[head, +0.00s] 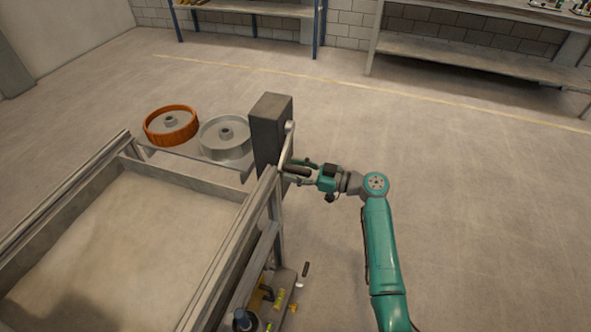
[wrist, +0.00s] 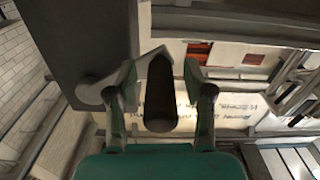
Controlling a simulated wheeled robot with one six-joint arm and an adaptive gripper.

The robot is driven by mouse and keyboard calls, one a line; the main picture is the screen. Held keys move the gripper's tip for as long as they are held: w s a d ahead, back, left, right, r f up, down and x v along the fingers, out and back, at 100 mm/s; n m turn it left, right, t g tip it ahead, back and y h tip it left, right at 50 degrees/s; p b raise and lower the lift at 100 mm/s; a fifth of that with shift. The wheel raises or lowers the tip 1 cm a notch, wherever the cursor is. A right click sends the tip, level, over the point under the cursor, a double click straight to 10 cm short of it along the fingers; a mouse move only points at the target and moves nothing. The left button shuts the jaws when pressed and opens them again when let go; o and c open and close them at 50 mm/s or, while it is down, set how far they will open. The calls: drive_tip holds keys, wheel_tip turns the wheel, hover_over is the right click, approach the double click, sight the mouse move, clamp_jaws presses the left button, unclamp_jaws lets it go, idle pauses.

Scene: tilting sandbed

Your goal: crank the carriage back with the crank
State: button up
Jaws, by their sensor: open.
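The crank's grey arm (head: 287,146) is on the right face of the dark grey box (head: 270,128) at the sandbed's far right corner. In the wrist view the crank's dark, rounded handle (wrist: 160,95) points toward me. My gripper (head: 291,171) reaches it from the right. My gripper (wrist: 160,74) is open, with one finger on each side of the handle and visible gaps between. I cannot tell which part is the carriage.
The sandbed (head: 66,199) with its side rails fills the lower left. Small tools and coloured items (head: 275,297) sit on a low ledge by its right side. Shelves (head: 470,55) stand along the back wall. The floor to the right is clear.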

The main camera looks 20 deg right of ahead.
clamp_jaws()
drive_tip(key=shift+s+a+r, duration=0.1)
drive_tip(key=shift+r, duration=0.2)
idle(0.3)
drive_tip(key=shift+s+a+r+m, duration=0.15)
drive_tip(key=shift+r+m, duration=0.3)
drive_tip(key=shift+m, duration=0.1)
drive_tip(key=shift+s+a+r+m, duration=0.1)
drive_tip(key=shift+s+r+m, duration=0.05)
drive_tip(key=shift+r+m, duration=0.35)
wheel_tip(320, 180, up, 12)
drive_tip(key=w+d+m, duration=0.1)
drive_tip(key=w+m, duration=0.1)
drive_tip(key=m, duration=0.9)
drive_tip(key=shift+d+r, duration=0.15)
drive_tip(key=shift+d, duration=0.05)
